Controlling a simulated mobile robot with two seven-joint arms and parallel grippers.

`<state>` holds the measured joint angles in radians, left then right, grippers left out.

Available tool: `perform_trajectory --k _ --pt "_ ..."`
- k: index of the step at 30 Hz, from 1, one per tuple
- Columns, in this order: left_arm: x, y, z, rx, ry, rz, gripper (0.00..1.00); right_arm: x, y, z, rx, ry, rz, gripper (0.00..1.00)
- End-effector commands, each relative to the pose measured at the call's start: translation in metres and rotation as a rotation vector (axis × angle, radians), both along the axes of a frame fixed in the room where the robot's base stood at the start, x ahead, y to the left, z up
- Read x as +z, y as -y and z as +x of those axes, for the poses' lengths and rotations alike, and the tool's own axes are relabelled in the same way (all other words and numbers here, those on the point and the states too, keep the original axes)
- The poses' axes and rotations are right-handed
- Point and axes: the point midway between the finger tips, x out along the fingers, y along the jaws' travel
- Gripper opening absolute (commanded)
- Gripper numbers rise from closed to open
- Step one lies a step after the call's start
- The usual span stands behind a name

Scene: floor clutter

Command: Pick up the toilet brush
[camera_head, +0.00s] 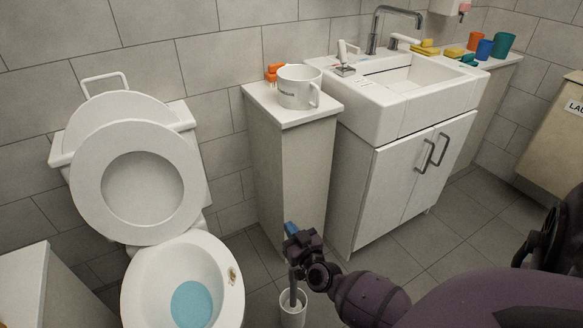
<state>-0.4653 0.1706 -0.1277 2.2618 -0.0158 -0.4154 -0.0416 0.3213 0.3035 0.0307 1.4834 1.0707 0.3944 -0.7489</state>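A white round brush holder (292,316) stands on the floor to the right of the toilet, at the bottom of the view. The toilet brush (294,287) stands upright in it, with a grey shaft rising out of the opening. My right gripper (297,243) is at the upper part of the brush, above the holder. A small blue piece shows at the gripper's top; I cannot tell if it is the handle's end. The fingers are dark and small, and I cannot tell whether they are closed on the handle. My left gripper is not in view.
The toilet (138,276) with raised lid stands left of the brush. A narrow cabinet (290,180) with a white mug (298,88) and the sink cabinet (400,190) stand behind the gripper. Tiled floor is clear to the right.

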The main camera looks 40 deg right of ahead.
Motion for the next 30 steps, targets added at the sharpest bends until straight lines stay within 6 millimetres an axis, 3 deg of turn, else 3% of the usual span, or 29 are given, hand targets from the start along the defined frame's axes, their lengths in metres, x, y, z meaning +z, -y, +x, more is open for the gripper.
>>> perform_trajectory --k 2,18,30 --pt "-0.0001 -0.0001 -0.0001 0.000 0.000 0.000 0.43 0.0000 0.0001 0.0001 0.000 0.000 0.000 0.00" --pt "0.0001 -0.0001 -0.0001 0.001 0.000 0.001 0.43 0.0009 0.0002 0.0006 0.000 0.002 0.000 0.80" --pt "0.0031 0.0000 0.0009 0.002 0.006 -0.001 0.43 0.0016 -0.0015 -0.0069 0.000 0.002 0.000 0.80"
